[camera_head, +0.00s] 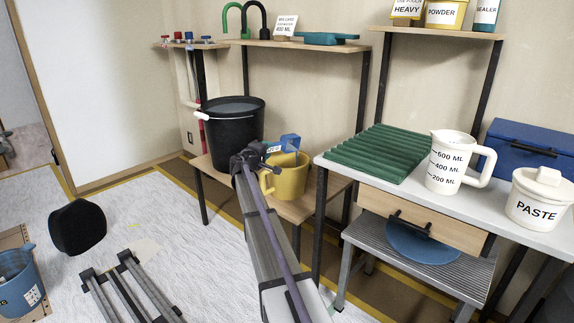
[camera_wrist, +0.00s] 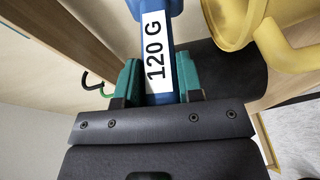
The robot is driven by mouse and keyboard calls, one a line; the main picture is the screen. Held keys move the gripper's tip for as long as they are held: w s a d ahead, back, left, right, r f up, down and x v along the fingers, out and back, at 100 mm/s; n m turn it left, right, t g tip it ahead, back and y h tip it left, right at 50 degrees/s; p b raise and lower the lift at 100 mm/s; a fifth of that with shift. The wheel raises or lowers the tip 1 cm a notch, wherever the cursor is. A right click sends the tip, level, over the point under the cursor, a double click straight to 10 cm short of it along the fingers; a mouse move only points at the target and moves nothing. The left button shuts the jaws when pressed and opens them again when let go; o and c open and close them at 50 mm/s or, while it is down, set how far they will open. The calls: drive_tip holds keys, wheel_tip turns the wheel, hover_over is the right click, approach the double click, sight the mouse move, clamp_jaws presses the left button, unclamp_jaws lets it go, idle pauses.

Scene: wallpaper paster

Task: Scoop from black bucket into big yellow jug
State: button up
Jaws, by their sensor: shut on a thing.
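In the wrist view the scoop's handle (camera_wrist: 156,55), labelled 120 G, sits between the green finger pads, and the yellow jug (camera_wrist: 228,22) is at the upper right.
The table on the right holds a green ridged tray (camera_head: 375,155), a white measuring jug (camera_head: 447,165) and a paste tub (camera_head: 540,200). A wall shelf (camera_head: 300,46) is above the bench. A step stool (camera_head: 425,262) stands under the table.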

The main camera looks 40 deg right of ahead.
drive_tip(key=m+b, duration=0.1)
drive_tip(key=m, duration=0.1)
drive_tip(key=f+m+h+b, duration=0.1)
drive_tip(key=shift+w+f+m, duration=0.1)
drive_tip(key=shift+w+m, duration=0.05)
drive_tip(key=shift+m, duration=0.25)
drive_tip(key=m+h+b, duration=0.1)
drive_tip(key=m, duration=0.2)
drive_tip(key=shift+g, duration=0.4)
